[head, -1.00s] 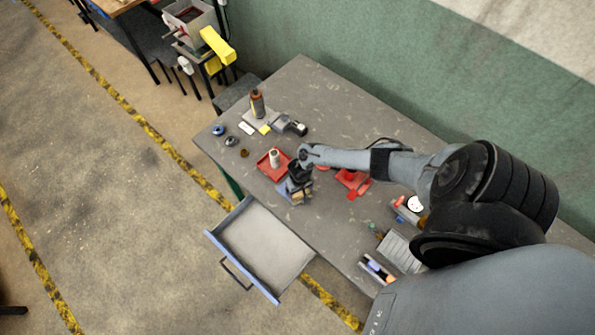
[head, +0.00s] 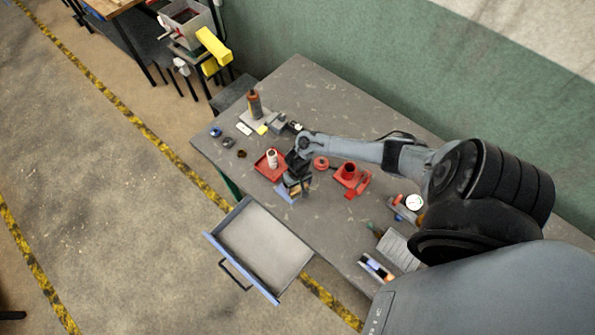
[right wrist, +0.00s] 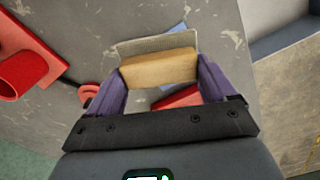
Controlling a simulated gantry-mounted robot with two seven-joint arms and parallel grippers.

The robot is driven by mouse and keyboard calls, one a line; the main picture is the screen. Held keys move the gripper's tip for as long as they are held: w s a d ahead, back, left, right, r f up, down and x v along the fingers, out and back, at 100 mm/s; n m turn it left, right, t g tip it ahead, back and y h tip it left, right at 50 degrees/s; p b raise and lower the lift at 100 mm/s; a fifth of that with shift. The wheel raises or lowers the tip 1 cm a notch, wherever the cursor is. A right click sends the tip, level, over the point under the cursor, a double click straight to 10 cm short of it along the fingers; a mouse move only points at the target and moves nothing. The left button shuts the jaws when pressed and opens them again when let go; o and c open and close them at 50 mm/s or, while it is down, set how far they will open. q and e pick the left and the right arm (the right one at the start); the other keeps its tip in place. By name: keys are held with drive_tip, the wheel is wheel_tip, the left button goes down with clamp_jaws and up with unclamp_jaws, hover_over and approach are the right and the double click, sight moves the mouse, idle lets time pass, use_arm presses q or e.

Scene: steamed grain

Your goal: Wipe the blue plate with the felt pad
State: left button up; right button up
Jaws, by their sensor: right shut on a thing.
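My right gripper (head: 296,184) is over the work table, next to the red tray. In the right wrist view its two fingers (right wrist: 160,82) are shut on the felt pad, a tan block (right wrist: 158,70) with a grey layer (right wrist: 150,43) along its far side. The blue plate (head: 284,194) lies under and beside the gripper. It is mostly hidden; a pale blue corner (right wrist: 178,28) shows beyond the pad in the right wrist view. I cannot tell whether the pad touches the plate. My left gripper is not in view.
A red tray (head: 262,171) with a white bottle (head: 272,158) stands close by the gripper. A red cup (head: 349,170) on a red base is to the right. An open drawer (head: 225,225) juts from the table's front. A brown bottle (head: 254,103) stands farther back.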

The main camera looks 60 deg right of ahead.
drive_tip(key=shift+r, duration=0.2)
drive_tip(key=shift+r, duration=1.45)
